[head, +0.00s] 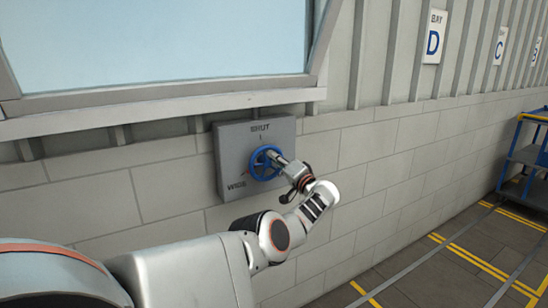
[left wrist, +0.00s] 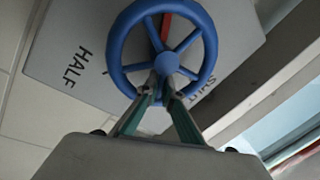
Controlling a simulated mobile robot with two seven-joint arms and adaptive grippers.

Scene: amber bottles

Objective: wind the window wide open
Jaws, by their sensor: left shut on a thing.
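A blue handwheel (head: 257,152) sits on a grey wall box (head: 232,140) marked SHUT at the top and WIDE at the lower left. My left gripper (head: 276,160) reaches it from the right and is shut on it. In the left wrist view the fingers (left wrist: 165,88) close on the handwheel (left wrist: 118,40) near its hub. There a red pointer (left wrist: 165,28) lies behind the wheel, away from the HALF and SHUT marks. The window (head: 160,40) is above the box; how far it stands open I cannot tell. My right gripper is out of view.
The window sill (head: 160,112) runs just above the box. The block wall (head: 370,165) is bare to the right. A blue cart (head: 525,155) stands at the far right, and the floor (head: 460,255) with yellow lines is clear.

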